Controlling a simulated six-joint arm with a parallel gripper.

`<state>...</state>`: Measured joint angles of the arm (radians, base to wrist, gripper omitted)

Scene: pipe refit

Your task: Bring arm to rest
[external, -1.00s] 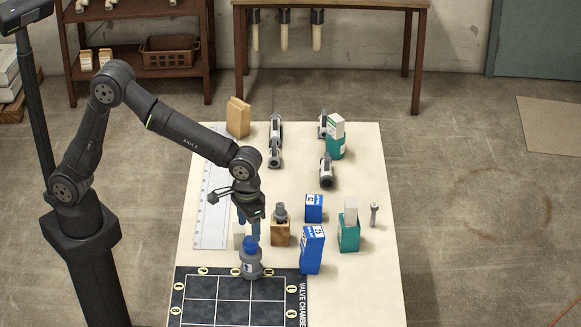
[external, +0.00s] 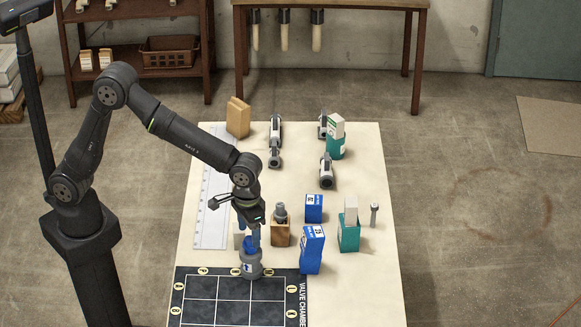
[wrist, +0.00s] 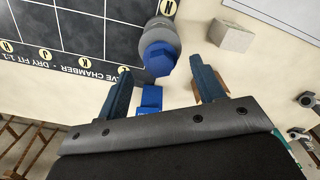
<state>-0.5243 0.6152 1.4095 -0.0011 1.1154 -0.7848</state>
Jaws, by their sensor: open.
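My gripper (external: 248,238) hangs over the far edge of the dark gridded mat (external: 203,314), blue fingers pointing down. In the wrist view my gripper (wrist: 163,80) has its two fingers apart with nothing clamped between them. A grey fitting with a blue top (external: 251,268) stands at the mat's far edge, just below the fingers in the external view. In the wrist view the same fitting (wrist: 160,45) lies beyond the fingertips, upper middle. In the external view the fingers overlap its blue top, and whether they touch it I cannot tell.
A wooden block with a grey fitting (external: 280,235) stands right of my gripper. Blue boxes (external: 312,250) and teal-and-white boxes (external: 349,232) stand farther right. Grey pipe pieces (external: 275,140) and a tan block (external: 238,118) are at the back. A ruler (external: 210,225) lies left.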

